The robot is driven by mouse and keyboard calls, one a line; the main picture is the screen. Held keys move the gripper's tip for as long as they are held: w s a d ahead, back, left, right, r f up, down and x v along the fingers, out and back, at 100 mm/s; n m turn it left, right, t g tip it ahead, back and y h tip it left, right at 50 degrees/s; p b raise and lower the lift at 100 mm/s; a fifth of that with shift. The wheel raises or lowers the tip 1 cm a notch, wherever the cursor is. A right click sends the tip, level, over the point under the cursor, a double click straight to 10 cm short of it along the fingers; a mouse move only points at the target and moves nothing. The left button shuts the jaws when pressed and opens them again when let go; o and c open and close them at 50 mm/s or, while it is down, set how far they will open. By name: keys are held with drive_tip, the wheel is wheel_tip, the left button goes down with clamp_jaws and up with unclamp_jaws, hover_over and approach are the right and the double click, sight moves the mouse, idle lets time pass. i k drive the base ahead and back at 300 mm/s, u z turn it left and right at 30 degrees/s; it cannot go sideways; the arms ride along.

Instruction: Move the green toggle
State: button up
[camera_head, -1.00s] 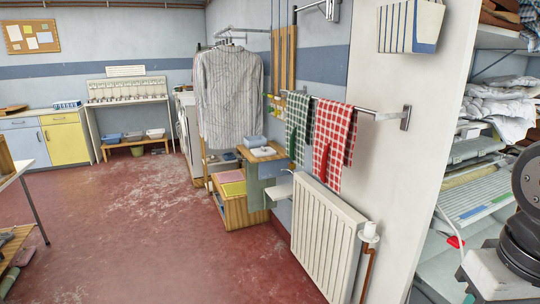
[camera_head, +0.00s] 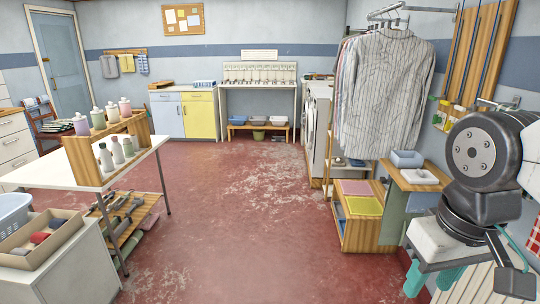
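No green toggle that I can make out is in view, and the rotary ironer does not show either. My gripper (camera_head: 431,284) hangs at the lower right, below my dark arm joint. Its two teal fingers are apart with nothing seen between them, over the radiator and floor edge. The fingers' lower ends are near the bottom of the picture.
A white table (camera_head: 40,172) with a wooden bottle rack (camera_head: 85,165) stands at the left. A wooden step unit (camera_head: 365,232) and a rail of striped shirts (camera_head: 385,90) stand at the right. The red floor (camera_head: 235,220) between is clear.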

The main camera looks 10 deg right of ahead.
sight(433, 98)
drive_tip(key=z, duration=0.15)
drive_tip(key=i, duration=1.9)
drive_tip(key=z, duration=0.6)
drive_tip(key=i, duration=0.55)
drive_tip(key=z, duration=0.25)
